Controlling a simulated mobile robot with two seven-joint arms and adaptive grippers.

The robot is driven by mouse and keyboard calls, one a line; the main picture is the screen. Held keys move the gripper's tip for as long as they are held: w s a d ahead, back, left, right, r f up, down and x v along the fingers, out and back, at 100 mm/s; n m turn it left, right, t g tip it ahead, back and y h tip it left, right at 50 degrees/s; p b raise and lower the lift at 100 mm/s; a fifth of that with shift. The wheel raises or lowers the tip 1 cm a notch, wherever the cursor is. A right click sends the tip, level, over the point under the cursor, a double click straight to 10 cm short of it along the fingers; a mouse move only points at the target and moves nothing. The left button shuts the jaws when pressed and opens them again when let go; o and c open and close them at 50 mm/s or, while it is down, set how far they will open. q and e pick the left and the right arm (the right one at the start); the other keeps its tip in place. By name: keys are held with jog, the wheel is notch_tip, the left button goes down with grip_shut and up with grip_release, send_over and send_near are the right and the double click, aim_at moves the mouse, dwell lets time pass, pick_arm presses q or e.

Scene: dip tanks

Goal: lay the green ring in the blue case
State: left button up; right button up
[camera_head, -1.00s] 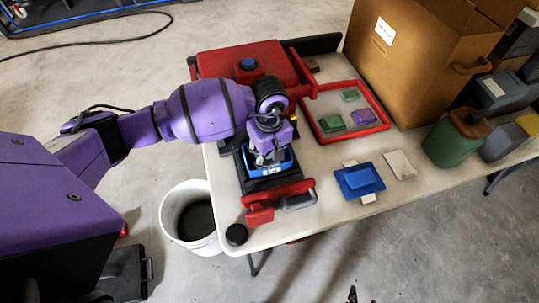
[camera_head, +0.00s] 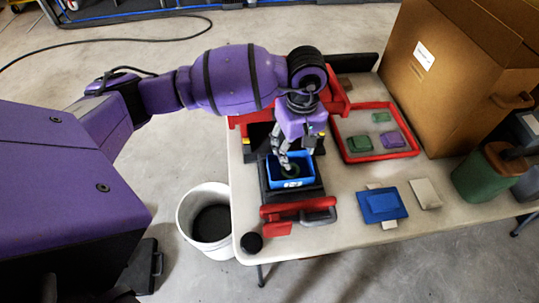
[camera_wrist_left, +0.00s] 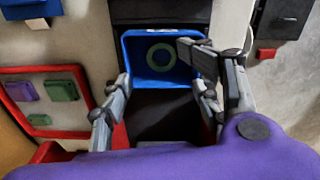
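The blue case (camera_head: 305,180) is an open tray on a black stand on the table. It also shows in the left wrist view (camera_wrist_left: 130,58). The green ring (camera_wrist_left: 161,57) lies flat on the case floor in the left wrist view. In the head view I cannot make it out behind the fingers. My left gripper (camera_head: 285,162) points down over the case. In the left wrist view its fingers (camera_wrist_left: 162,88) are wide apart with nothing between them. The ring shows beyond the fingertips, apart from them. My right gripper is in neither view now.
A red-rimmed tray (camera_head: 347,157) with green and purple pieces is right of the case. A red clamp-like part (camera_head: 277,228) lies in front. A blue block (camera_head: 382,204), a large cardboard box (camera_head: 455,75) and a green canister (camera_head: 478,180) stand right. A white bucket (camera_head: 187,220) is left of the table.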

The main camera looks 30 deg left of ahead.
pick_arm(q)
jog(key=shift+w+r, duration=0.1)
jog(key=shift+r, duration=1.3)
